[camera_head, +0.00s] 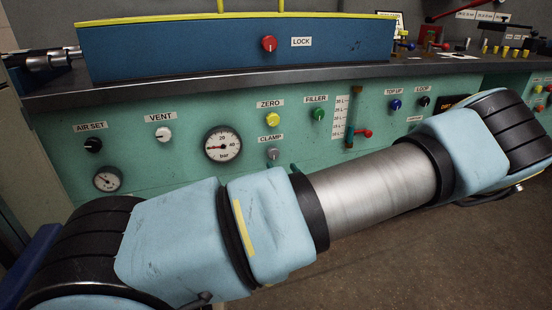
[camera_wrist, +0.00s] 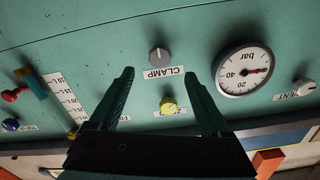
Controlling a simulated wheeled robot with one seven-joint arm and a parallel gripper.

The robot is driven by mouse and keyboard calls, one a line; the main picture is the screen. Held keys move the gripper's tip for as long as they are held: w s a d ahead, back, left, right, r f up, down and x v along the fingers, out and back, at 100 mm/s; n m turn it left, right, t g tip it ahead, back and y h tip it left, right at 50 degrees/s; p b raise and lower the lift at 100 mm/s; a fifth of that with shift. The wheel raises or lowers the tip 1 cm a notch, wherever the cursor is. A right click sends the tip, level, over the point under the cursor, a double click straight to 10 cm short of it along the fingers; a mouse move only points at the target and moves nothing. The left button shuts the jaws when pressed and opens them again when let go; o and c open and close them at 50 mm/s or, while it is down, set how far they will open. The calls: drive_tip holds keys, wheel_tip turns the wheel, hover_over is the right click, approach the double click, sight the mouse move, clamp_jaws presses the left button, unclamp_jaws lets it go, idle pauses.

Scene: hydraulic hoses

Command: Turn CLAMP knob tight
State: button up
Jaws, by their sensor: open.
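The CLAMP knob is a small grey knob on the green panel. It shows in the camera_head view (camera_head: 272,154) just above my arm, under its CLAMP label (camera_head: 270,138). In the camera_wrist view, where the panel appears upside down, the CLAMP knob (camera_wrist: 159,57) is at upper centre. My gripper (camera_wrist: 160,74) is open and empty, its two dark fingers spread wide. In that picture the knob lies between and slightly beyond the fingertips; neither finger appears to touch it. The gap in depth is hard to tell. In the camera_head view my arm mostly hides the gripper.
The yellow ZERO knob (camera_head: 272,119) is close to the CLAMP knob and shows between my fingers in the camera_wrist view (camera_wrist: 168,105). A pressure gauge (camera_head: 222,145), the green FILLER knob (camera_head: 318,114) and a red-handled lever (camera_head: 363,133) are nearby. The counter edge (camera_head: 230,90) juts above.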

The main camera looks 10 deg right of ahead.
sight(274, 155)
drive_tip(key=w, duration=0.5)
drive_tip(key=w+a, duration=0.1)
drive_tip(key=w, duration=0.2)
clamp_jaws()
idle(0.5)
